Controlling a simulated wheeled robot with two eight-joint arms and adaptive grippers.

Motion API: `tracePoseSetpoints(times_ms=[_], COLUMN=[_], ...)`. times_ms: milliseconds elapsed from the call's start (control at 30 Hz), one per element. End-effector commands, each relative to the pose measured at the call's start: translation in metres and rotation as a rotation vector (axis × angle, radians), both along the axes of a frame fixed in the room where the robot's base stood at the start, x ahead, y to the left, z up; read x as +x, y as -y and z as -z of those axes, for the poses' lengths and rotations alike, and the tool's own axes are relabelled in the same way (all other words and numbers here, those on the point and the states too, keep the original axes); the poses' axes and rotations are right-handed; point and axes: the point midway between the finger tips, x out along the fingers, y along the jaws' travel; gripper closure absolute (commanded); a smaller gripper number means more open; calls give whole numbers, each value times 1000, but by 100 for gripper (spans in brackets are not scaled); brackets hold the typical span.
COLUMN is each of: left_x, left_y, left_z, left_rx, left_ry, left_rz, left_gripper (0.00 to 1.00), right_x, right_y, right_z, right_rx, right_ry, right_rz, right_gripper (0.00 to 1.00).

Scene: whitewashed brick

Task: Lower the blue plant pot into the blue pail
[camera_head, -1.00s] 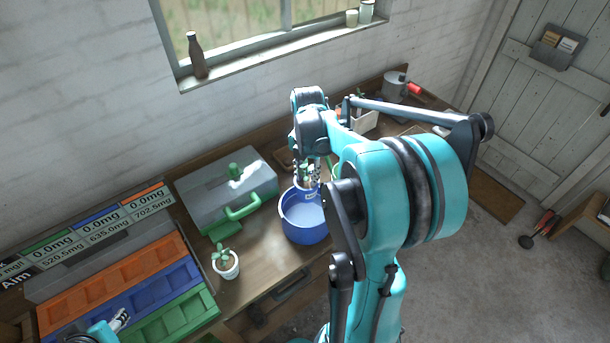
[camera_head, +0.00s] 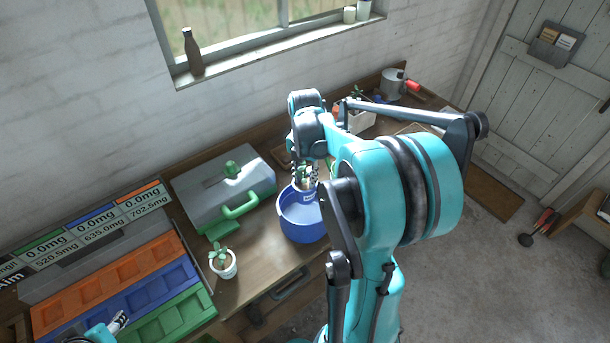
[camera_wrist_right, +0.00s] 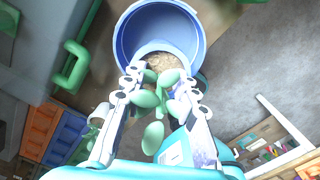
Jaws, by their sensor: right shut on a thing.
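The blue plant pot (camera_head: 308,195) is upright, with a green plant in it, at the blue pail's (camera_head: 302,228) opening. My right gripper (camera_head: 305,177) is shut on it from above. In the right wrist view, the pot (camera_wrist_right: 161,47) shows its pale blue rim and soil between the fingers (camera_wrist_right: 162,82), in front of the pail's (camera_wrist_right: 124,32) open mouth. The pot overlaps the pail's near wall there; I cannot tell how deep its base is. My left gripper (camera_head: 119,321) is at the lower left, away from both; its jaw opening is unclear.
A grey toolbox (camera_head: 195,200) with a green handle stands left of the pail. A small white potted plant (camera_head: 223,266) stands at the bench front. Orange, blue and green trays (camera_head: 165,320) lie at the left. A white box (camera_head: 360,122) stands behind my right arm.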

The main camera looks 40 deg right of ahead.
Motion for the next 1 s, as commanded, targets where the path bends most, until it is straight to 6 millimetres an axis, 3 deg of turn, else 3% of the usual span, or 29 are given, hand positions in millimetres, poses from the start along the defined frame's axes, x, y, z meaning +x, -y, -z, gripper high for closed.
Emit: tracePoseSetpoints(times_ms=[1000], left_x=[0], left_y=[0], left_z=[44], left_rx=[0], left_ry=[0], left_rz=[0], left_gripper=[58], right_x=[0], right_y=[0], right_z=[55], right_rx=[0], right_ry=[0], right_rz=[0], right_gripper=[100])
